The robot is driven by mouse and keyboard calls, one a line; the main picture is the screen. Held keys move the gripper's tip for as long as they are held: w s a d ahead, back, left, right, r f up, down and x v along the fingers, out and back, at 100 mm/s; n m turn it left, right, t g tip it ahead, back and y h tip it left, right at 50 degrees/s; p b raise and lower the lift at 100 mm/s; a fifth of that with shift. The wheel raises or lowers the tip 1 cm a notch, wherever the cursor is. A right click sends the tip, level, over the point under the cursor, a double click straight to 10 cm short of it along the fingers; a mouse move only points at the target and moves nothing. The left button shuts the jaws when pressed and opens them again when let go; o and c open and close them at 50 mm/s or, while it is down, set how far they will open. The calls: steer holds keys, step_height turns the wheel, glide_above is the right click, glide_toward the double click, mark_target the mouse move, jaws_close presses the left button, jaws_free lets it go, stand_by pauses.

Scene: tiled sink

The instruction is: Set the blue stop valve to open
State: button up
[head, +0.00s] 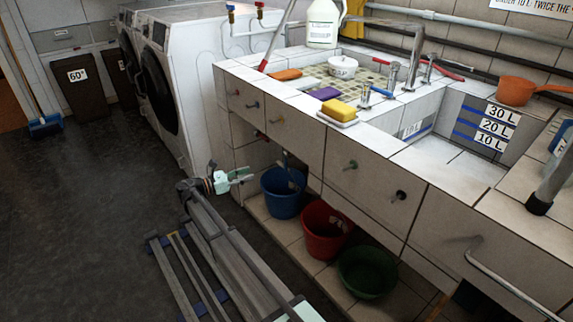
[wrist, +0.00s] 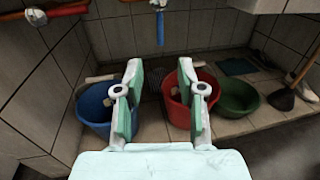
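A blue lever handle (wrist: 160,26) hangs straight down from a fitting on a pipe at the top of the wrist view, on the tiled back wall under the sink. I take it for the blue stop valve; I cannot make it out clearly in the head view. In the head view my gripper (head: 243,175) is at the front of the space under the counter, left of the blue bucket.
A blue bucket (head: 283,192), a red bucket (head: 327,230) and a green basin (head: 367,271) stand under the counter. A red handle (wrist: 37,16) lies along a copper pipe at upper left. A plunger (wrist: 281,98) stands at right. Tiled walls bound the space.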

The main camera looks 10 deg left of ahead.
mark_target(286, 163)
steer(key=b+x, duration=0.5)
steer(key=x, duration=1.2)
steer(key=shift+d, duration=0.1)
jaws_close()
